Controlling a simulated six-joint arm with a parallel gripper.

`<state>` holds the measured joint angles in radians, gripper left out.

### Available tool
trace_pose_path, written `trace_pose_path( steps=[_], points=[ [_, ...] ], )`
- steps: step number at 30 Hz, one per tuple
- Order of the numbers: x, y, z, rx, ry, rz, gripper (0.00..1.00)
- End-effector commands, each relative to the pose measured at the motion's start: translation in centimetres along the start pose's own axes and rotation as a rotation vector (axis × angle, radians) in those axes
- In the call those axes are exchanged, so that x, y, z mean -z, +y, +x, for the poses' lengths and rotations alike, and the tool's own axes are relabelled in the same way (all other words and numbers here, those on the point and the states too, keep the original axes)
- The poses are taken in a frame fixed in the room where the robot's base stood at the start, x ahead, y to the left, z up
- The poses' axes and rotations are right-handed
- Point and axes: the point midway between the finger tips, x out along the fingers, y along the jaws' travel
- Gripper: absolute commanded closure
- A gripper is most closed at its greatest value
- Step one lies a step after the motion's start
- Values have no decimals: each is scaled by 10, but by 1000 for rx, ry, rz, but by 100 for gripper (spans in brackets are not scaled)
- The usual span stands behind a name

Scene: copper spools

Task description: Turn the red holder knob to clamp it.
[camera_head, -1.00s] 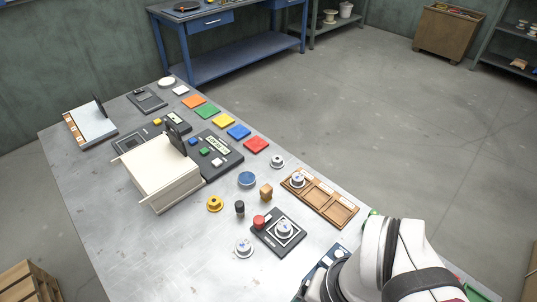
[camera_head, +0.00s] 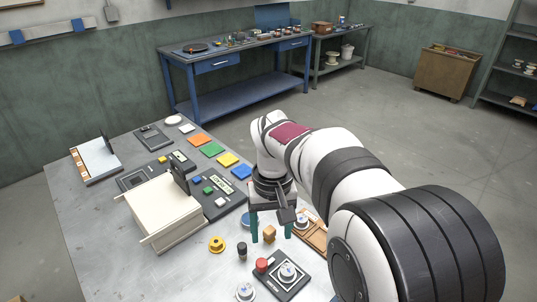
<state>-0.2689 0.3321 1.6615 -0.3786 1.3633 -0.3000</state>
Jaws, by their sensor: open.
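The red knob (camera_head: 262,265) stands at the left corner of a dark square holder (camera_head: 296,288) near the front of the table. A silver-white spool (camera_head: 287,272) sits on the holder. My gripper (camera_head: 271,237) points down behind the holder, with its two green-tipped fingers apart. It appears empty and is not touching the knob. A small wooden block (camera_head: 269,233) shows between the fingers in the picture; I cannot tell whether it is between them in depth.
A black-topped peg (camera_head: 242,251), a yellow spool (camera_head: 217,244) and another silver spool (camera_head: 245,292) stand left of the holder. A wooden tray (camera_head: 314,238) lies to the right, partly hidden by my arm. A cream box (camera_head: 163,213) stands farther left.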

Motion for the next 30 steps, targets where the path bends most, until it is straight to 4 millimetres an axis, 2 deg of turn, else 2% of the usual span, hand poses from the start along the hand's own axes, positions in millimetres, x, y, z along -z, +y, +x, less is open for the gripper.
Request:
trace_pose_path(
  steps=[1, 3, 6, 10, 18, 21, 24, 30],
  points=[
    [20, -9, 12, -11, -2, -52, 31],
    [38, -18, 22, -24, 3, -107, 31],
    [48, -22, 32, -32, 7, -138, 31],
    [47, -21, 57, -32, 3, -137, 31],
    [48, -18, 138, -30, 3, -134, 31],
    [48, -17, 161, -31, 4, -133, 31],
    [49, -17, 175, -30, 6, -133, 31],
    [49, -17, 185, -30, 8, -133, 31]
  ],
)
